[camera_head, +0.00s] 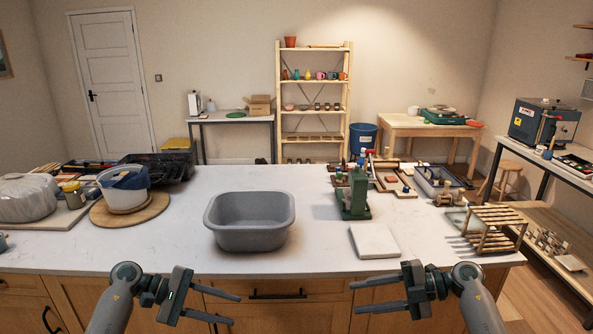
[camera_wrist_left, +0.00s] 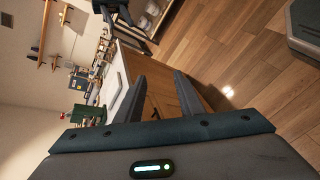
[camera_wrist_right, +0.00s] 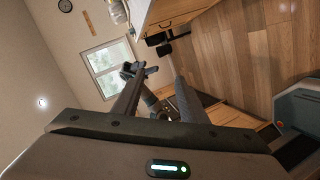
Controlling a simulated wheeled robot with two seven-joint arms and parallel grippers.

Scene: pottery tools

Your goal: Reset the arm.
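My left gripper (camera_head: 225,308) is in front of the table's front edge in the head view, left of the middle. Its two fingers point right and stand apart with nothing between them. The fingers also show apart in the left wrist view (camera_wrist_left: 160,95). My right gripper (camera_head: 362,297) is in front of the same edge, right of the middle, with its fingers pointing left. They are apart and empty, as they also are in the right wrist view (camera_wrist_right: 155,100). Neither gripper touches anything.
A grey basin (camera_head: 249,238) stands on the white table (camera_head: 315,215) near its front middle. Right of it are a pale slab (camera_head: 374,241), a green device (camera_head: 353,196) and a wooden rack (camera_head: 494,228). A white bucket (camera_head: 124,192) stands at left. Cabinet drawers lie below the edge.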

